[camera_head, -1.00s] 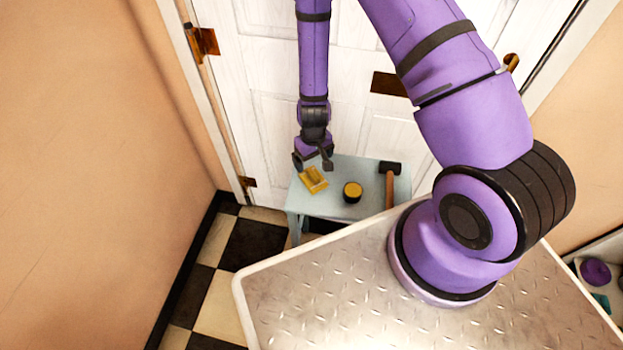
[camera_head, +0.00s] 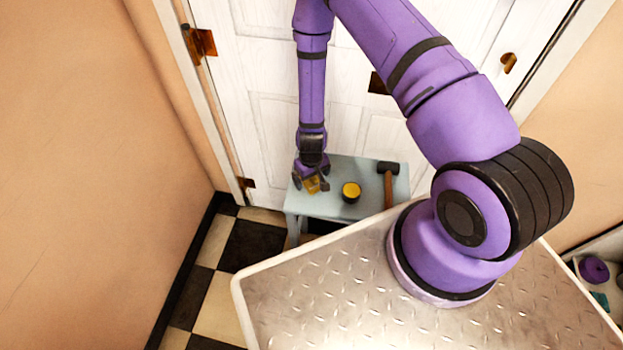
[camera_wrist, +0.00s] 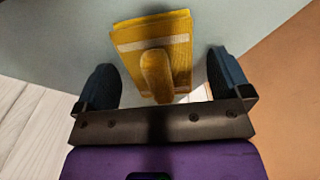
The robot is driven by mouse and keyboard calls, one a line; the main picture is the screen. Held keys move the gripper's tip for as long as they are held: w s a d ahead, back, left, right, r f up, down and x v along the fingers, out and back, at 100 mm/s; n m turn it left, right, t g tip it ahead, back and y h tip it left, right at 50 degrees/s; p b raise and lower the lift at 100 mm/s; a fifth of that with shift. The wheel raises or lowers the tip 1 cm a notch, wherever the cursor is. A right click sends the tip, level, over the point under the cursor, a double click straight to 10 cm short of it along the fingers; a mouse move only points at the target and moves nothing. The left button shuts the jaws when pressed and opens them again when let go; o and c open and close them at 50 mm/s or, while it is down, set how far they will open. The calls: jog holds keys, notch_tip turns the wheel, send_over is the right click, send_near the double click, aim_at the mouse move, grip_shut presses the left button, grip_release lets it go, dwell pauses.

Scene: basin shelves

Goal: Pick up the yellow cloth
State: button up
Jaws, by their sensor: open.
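The yellow cloth (camera_wrist: 178,38) is a folded piece with a pale stripe, and a rounded fold of it sticks up toward my gripper in the wrist view. It lies on the small pale blue table (camera_head: 330,210). In the head view the cloth (camera_head: 312,185) is mostly covered by my gripper (camera_head: 311,186), which points down over it. In the wrist view my gripper (camera_wrist: 168,82) is open, with one dark finger on each side of the cloth's raised fold. Gaps show between the fold and both fingers.
A hammer (camera_head: 388,180) lies farther right on the table. A white panelled door (camera_head: 262,120) rises behind, and a peach wall (camera_head: 90,150) is on the left.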

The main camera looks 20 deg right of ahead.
aim_at(314, 178)
jog(key=c, duration=1.1)
jog(key=shift+o, duration=0.2)
jog(key=shift+r, duration=0.1)
jog(key=shift+w+r, duration=0.1)
jog(key=shift+r, duration=1.4)
jog(key=shift+s+r, duration=0.2)
jog(key=shift+s, duration=0.65)
jog(key=s+r, duration=0.1)
jog(key=s, duration=1.3)
jog(key=shift+s+r, duration=0.2)
jog(key=shift+s, duration=0.05)
